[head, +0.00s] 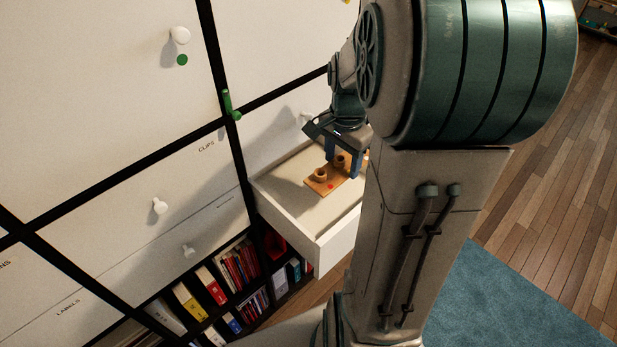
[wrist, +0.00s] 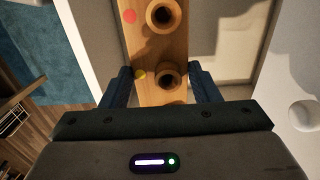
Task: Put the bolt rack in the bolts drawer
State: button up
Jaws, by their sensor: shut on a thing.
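The bolt rack (head: 322,185) is an orange-brown wooden block with round cups and a red dot. It shows in the head view over the open white drawer (head: 285,189), inside its outline. My gripper (head: 342,160) is shut on the rack from above. In the wrist view the gripper's blue fingers (wrist: 160,88) stand on both sides of the rack (wrist: 148,52), next to a cup and a yellow dot. I cannot tell whether the rack touches the drawer floor. The drawer's own label is not visible, and my arm hides its right part.
Closed white drawers with round knobs (head: 160,206) fill the cabinet to the left, one labelled CLIPS. Shelves of books (head: 237,265) are below. A blue rug (head: 500,300) lies on the wooden floor at right.

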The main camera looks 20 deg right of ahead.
jog(key=shift+w+f, duration=0.1)
jog(key=shift+w, duration=0.05)
jog(key=b, duration=0.1)
send_near(325, 200)
jog(key=s+f, duration=0.1)
jog(key=s+d+f, duration=0.1)
jog(key=f, duration=0.1)
jog(key=s+f, duration=0.1)
jog(key=f, duration=0.1)
jog(key=shift+s+d, duration=0.3)
jog(key=w, duration=0.1)
jog(key=w+a, duration=0.1)
jog(key=w+f, duration=0.1)
jog(key=shift+w+a+p, duration=0.2)
jog(key=shift+w+p, duration=0.15)
jog(key=shift+w, duration=0.05)
jog(key=shift+f, duration=0.25)
jog(key=shift+f, duration=0.15)
jog(key=o, duration=1)
